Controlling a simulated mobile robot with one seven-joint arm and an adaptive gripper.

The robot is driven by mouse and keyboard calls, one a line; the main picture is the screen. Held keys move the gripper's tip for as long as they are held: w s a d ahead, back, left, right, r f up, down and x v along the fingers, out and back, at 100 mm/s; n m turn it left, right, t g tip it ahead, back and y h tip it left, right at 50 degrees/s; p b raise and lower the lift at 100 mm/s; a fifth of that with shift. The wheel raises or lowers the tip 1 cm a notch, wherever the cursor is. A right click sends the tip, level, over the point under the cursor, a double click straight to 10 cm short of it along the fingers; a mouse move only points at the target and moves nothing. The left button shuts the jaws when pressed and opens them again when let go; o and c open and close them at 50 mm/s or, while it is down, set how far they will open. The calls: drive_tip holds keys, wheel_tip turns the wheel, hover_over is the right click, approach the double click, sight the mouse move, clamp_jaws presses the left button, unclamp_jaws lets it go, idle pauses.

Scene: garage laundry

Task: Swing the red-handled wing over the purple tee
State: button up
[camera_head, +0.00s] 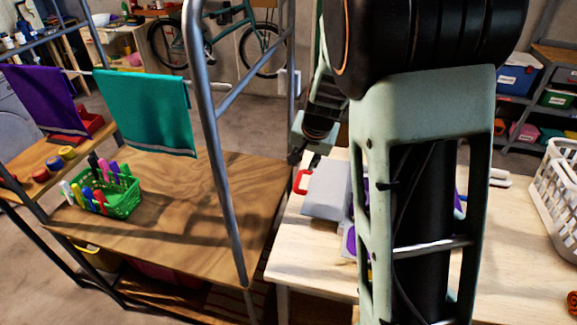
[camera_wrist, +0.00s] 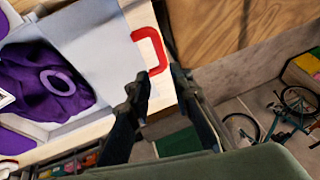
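The purple tee (camera_wrist: 28,75) lies on the grey folding board in the wrist view, with a lighter purple ring shape on it. In the head view only bits of the tee (camera_head: 350,243) show behind my arm. The grey wing (camera_wrist: 98,48) lies beside the tee, its red handle (camera_wrist: 147,36) at the outer edge. The wing (camera_head: 326,192) and handle (camera_head: 301,182) also show in the head view. My gripper (camera_wrist: 159,75) is open, its two fingertips apart near the handle's lower end. It holds nothing; I cannot tell whether it touches the handle.
The board rests on a pale wooden table (camera_head: 306,262). A brown wooden bench (camera_head: 180,225) stands to the left with a green basket (camera_head: 122,202) of markers. A metal rail frame (camera_head: 222,160) rises between them. A white laundry basket (camera_head: 560,190) stands at the right.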

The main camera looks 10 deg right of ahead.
sight(299, 178)
drive_tip(key=b+x, duration=0.1)
drive_tip(key=x, duration=0.9)
drive_tip(key=shift+a+f, duration=0.1)
drive_tip(key=shift+f, duration=0.35)
clamp_jaws()
